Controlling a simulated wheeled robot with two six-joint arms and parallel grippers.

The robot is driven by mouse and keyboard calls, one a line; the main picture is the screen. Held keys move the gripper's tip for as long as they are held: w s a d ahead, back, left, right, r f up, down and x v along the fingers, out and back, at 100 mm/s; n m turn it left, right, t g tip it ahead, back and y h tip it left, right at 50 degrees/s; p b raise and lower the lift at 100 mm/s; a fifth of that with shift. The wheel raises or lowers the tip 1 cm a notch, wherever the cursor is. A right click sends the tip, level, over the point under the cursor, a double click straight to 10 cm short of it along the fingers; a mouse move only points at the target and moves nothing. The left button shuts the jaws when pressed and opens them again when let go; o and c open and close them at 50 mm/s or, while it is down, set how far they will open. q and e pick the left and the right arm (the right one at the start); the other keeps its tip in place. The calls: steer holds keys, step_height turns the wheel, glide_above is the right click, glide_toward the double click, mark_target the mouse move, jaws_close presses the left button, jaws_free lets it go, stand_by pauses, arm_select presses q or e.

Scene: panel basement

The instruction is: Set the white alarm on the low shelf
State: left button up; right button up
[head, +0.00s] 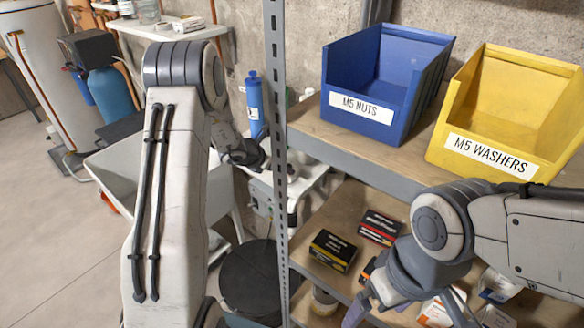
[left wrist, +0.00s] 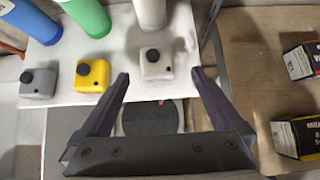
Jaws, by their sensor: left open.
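The white alarm (left wrist: 155,64), a small box with a black knob, stands on a white surface in the left wrist view. My left gripper (left wrist: 160,76) is open, its fingertips apart on either side of the alarm's near side; contact is not visible. In the head view my left gripper (head: 243,152) is small and dark beside the shelf post, and the alarm cannot be made out. The low shelf (head: 345,207) is a wooden board under the bins. My right gripper (head: 405,300) hangs in front of it with fingers apart, partly cut off by the frame.
A yellow box (left wrist: 92,76) and a grey box (left wrist: 39,83) stand left of the alarm, with bottles behind. A metal post (head: 276,130) edges the shelving. Blue (head: 365,95) and yellow (head: 510,110) bins fill the upper shelf. Small cartons (head: 333,250) occupy the low shelf.

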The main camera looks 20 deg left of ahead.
arm_select(q)
steer(key=p+x, duration=0.1)
steer(key=x, duration=0.3)
steer(key=shift+w, duration=0.1)
steer(key=p+x, duration=0.3)
steer(key=x, duration=0.1)
steer(key=shift+a, duration=0.2)
steer(key=shift+w+f, duration=0.3)
steer(key=shift+f, duration=0.15)
steer(key=c, duration=1.4)
